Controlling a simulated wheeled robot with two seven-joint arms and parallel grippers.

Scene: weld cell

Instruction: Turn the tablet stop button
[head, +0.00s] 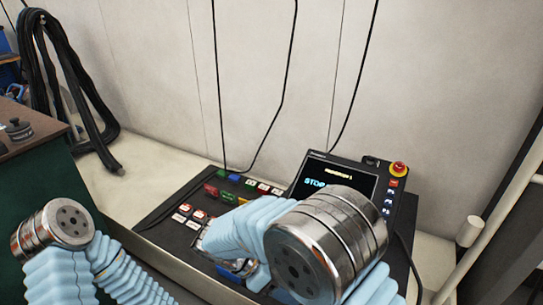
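The tablet (331,174) stands propped on the console, its dark screen lit with a yellow line and large blue text beginning "STOP". My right arm's metal joint covers the lower part of the screen. The stop button (399,168) is a red knob on a yellow base at the tablet's upper right corner, clear of both arms. My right arm reaches over the console, well left of and below the button. Metal parts at its end (236,265) show under the blue sleeve, but the fingers are not clear. My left arm is at the lower left; its gripper is out of view.
The console panel (160,215) carries several coloured push buttons left of the tablet. Black cables hang down the pale wall behind. A pale post (500,200) rises at right.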

